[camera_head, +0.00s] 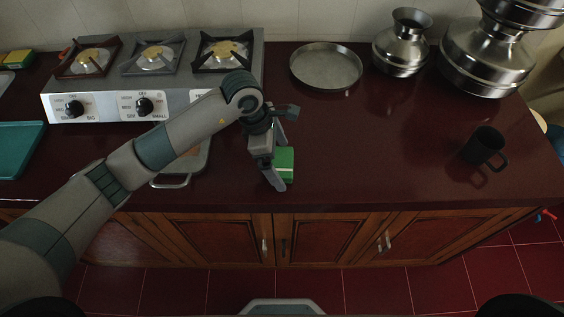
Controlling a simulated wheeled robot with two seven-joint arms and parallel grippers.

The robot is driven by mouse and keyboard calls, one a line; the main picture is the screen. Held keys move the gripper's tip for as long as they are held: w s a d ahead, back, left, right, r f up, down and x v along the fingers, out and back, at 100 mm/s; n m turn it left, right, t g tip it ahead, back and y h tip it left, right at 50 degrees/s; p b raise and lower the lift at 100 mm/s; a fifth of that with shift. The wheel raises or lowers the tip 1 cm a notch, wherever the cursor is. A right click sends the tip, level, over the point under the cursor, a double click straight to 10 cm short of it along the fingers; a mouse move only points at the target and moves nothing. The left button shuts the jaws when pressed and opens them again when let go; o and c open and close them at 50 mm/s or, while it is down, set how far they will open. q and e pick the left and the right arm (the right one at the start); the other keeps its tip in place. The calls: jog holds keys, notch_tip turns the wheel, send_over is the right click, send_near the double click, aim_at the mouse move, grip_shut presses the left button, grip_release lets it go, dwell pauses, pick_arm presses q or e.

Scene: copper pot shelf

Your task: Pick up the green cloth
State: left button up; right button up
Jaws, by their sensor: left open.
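The green cloth (286,157) is a small, green, block-like item with a pale stripe. It lies on the dark red counter near its front edge, right of the stove. My left gripper (277,158) reaches in from the left and is open, with its fingers pointing down at the cloth. One finger is in front of the cloth's left side and hides part of it. I cannot tell whether the fingers touch it. My right gripper is out of view.
A three-burner stove (152,97) stands at the back left. A flat handled pan (187,170) lies partly under my left arm. A round metal plate (326,67), metal pots (401,46) and a black mug (483,146) stand to the right. The counter between cloth and mug is clear.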

aim_at(286, 161)
pick_arm(q)
jog(key=c, duration=1.2)
jog(key=shift+o, duration=0.2)
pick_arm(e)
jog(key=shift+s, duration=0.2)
pick_arm(q)
jog(key=shift+r, duration=0.2)
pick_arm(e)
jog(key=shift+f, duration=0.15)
pick_arm(q)
jog(key=shift+r+b, duration=0.55)
jog(key=shift+r, duration=0.1)
notch_tip(286, 161, up, 2)
jog(key=shift+r+b, duration=0.2)
jog(key=shift+b, duration=0.45)
jog(key=s+d+r+b, duration=0.3)
jog(key=s+d+r, duration=0.2)
jog(key=s, duration=0.5)
jog(key=shift+d+r, duration=0.4)
jog(key=shift+r, duration=0.55)
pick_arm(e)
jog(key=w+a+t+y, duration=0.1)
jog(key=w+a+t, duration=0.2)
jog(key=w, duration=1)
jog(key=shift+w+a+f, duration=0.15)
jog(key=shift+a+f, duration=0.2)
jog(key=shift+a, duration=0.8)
